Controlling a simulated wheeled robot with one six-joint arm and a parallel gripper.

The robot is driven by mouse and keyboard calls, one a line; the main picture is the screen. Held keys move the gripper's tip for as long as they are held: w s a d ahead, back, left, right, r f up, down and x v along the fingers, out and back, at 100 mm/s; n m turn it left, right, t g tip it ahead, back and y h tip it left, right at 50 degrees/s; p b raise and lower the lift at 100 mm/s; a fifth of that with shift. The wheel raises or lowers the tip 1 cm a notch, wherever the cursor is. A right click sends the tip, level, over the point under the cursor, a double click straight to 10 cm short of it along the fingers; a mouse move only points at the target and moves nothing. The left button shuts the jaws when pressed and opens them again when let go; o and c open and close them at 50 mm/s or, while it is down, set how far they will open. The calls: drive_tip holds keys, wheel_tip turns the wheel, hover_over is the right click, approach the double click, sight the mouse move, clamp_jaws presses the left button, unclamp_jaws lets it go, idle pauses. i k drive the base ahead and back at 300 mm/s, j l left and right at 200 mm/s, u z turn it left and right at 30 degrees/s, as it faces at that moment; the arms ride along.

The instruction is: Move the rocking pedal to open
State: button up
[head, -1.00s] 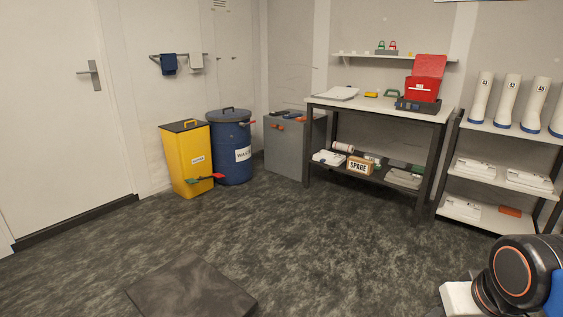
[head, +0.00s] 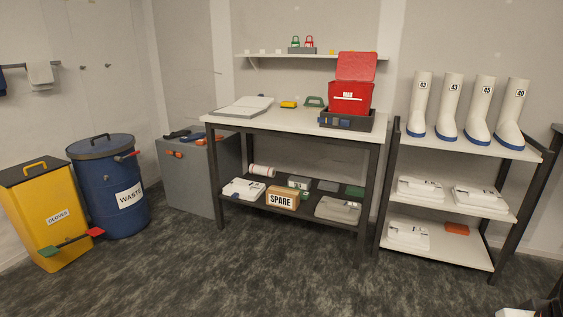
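The rocking pedal (head: 72,243) is low on the front of the yellow bin (head: 50,205) labelled GLOVES, at the left of the head view. It is a dark bar with a green plate on its left end and a red plate on its right end. The red end shows higher in the picture; I cannot tell how far the pedal is rocked. The bin's dark lid (head: 14,177) with a yellow handle looks shut.
A blue drum (head: 108,185) labelled WASTE stands right of the bin. Further right are a grey cabinet (head: 188,185), a workbench (head: 222,122) bearing a red box (head: 350,97), and a rack (head: 464,143) with white boots. The dark floor (head: 200,265) in front is clear.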

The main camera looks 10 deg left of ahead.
sight(51, 250)
drive_tip(key=i+j+u, duration=0.15)
drive_tip(key=i+u, duration=0.3)
drive_tip(key=i+l+u, duration=0.1)
drive_tip(key=i+u, duration=0.35)
drive_tip(key=i, duration=0.2)
drive_tip(key=i+l+u, duration=0.25)
drive_tip(key=i+u, duration=0.2)
drive_tip(key=i+j+u, duration=0.1)
drive_tip(key=i+u, duration=0.15)
drive_tip(key=i, duration=0.25)
drive_tip(key=i+u, duration=0.25)
drive_tip(key=i, duration=0.25)
drive_tip(key=i+u, duration=0.2)
drive_tip(key=i, duration=0.3)
drive_tip(key=i+l+u, duration=0.25)
drive_tip(key=i, duration=0.2)
drive_tip(key=i+l+u, duration=0.25)
drive_tip(key=i, duration=0.25)
drive_tip(key=i+l+u, duration=0.25)
drive_tip(key=i+l, duration=0.1)
drive_tip(key=i, duration=0.1)
